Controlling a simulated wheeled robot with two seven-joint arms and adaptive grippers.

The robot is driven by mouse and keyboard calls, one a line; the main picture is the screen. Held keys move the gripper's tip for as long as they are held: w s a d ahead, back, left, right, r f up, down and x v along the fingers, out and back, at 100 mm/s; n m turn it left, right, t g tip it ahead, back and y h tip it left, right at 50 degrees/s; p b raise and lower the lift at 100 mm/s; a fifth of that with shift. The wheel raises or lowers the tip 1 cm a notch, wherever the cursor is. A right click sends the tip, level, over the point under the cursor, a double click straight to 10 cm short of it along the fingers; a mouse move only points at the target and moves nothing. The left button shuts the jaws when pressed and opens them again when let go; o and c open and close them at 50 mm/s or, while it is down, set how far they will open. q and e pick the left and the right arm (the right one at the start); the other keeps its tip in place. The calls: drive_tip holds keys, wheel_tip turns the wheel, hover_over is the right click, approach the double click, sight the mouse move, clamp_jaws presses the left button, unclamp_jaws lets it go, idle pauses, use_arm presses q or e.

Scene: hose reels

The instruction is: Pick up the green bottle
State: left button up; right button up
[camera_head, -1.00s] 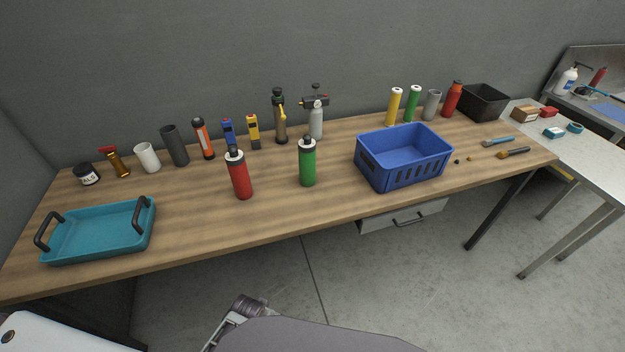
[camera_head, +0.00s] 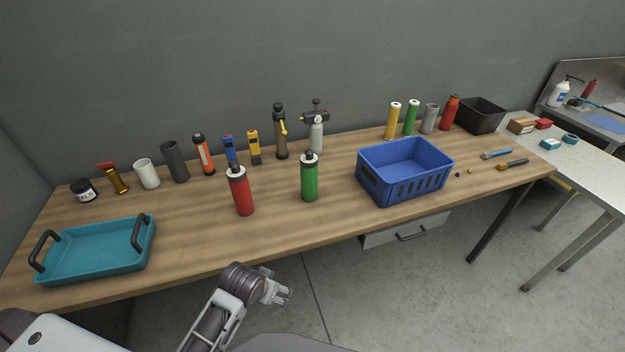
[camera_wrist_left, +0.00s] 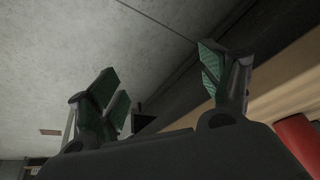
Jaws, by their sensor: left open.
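The green bottle (camera_head: 309,180) stands upright near the front middle of the wooden workbench, with a white collar and black top. A red bottle (camera_head: 241,193) of the same shape stands to its left. My left gripper (camera_head: 283,296) is in front of the bench edge, below and apart from the green bottle. In the left wrist view my left gripper (camera_wrist_left: 165,88) is open with nothing between its fingers. A red cylinder (camera_wrist_left: 298,140) shows at the right of that view; the green bottle does not. My right gripper is not in view.
A blue crate (camera_head: 405,189) stands right of the green bottle. A teal tray (camera_head: 97,268) lies at the left end. Behind stands a row of cups, tools and cylinders, including another green cylinder (camera_head: 411,118). The bench between the red bottle and tray is clear.

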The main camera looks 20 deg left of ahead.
sight(306, 179)
use_arm(q)
drive_tip(key=w+r+t, duration=0.4)
drive_tip(key=w+r, duration=0.5)
drive_tip(key=w, duration=0.2)
drive_tip(key=w+r+n+t, duration=0.1)
drive_tip(key=w+r+t, duration=0.4)
drive_tip(key=w+r, duration=0.3)
drive_tip(key=w+d, duration=0.1)
drive_tip(key=w, duration=0.3)
drive_tip(key=shift+r+h, duration=0.4)
drive_tip(key=shift+w, duration=0.1)
drive_tip(key=shift+x, duration=4.3)
drive_tip(key=shift+w, duration=0.1)
drive_tip(key=shift+a+p+x, duration=0.15)
drive_tip(key=shift+p+x, duration=0.15)
drive_tip(key=shift+x, duration=0.4)
drive_tip(key=shift+a+p+x, duration=0.15)
drive_tip(key=shift+p+x, duration=0.1)
drive_tip(key=shift+x, duration=1.5)
